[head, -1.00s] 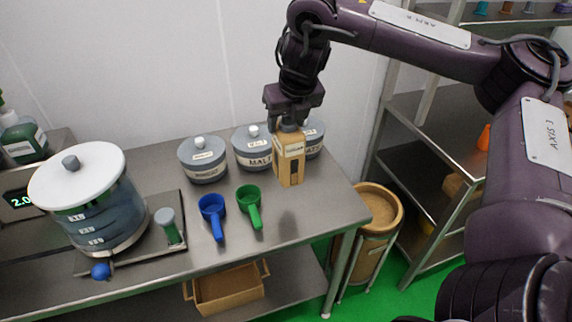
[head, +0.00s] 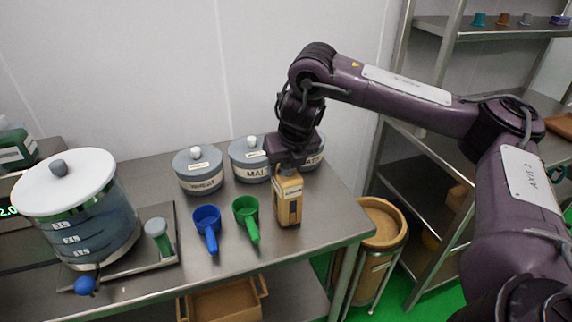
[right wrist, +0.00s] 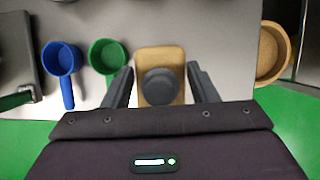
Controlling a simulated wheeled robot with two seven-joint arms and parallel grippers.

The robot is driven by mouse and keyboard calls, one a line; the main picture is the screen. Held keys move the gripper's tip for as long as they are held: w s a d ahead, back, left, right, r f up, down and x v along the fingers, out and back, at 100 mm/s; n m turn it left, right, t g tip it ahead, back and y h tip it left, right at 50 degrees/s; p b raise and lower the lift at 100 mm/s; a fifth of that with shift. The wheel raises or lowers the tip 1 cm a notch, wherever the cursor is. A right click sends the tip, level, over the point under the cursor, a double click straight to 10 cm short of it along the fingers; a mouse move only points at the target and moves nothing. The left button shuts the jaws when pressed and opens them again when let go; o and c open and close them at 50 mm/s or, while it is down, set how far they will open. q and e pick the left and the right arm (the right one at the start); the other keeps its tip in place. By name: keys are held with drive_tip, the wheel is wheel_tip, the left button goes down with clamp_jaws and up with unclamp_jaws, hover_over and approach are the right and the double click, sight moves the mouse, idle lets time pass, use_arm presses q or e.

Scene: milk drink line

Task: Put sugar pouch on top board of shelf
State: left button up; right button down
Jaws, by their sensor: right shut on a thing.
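The sugar pouch (head: 288,204) is a tan upright pack with a pale label band and a dark patch, over the right part of the steel table. My right gripper (head: 287,165) is above it, shut on its top. In the right wrist view the pouch (right wrist: 147,96) with its round grey cap sits between the two fingers (right wrist: 158,85). I cannot tell whether its bottom touches the table. The shelf stands at the right; its top visible board (head: 447,27) holds several small coloured items. My left gripper is not in view.
Grey lidded canisters (head: 198,172) stand behind the pouch. A blue scoop (head: 207,218) and a green scoop (head: 246,210) lie left of it. A large white-lidded tank (head: 75,225) is at left. A tan bin (head: 383,225) stands between table and shelf.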

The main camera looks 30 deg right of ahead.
drive_tip(key=c, duration=0.9)
unclamp_jaws()
drive_tip(key=shift+f, duration=0.1)
drive_tip(key=o, duration=0.3)
drive_tip(key=shift+o, duration=0.2)
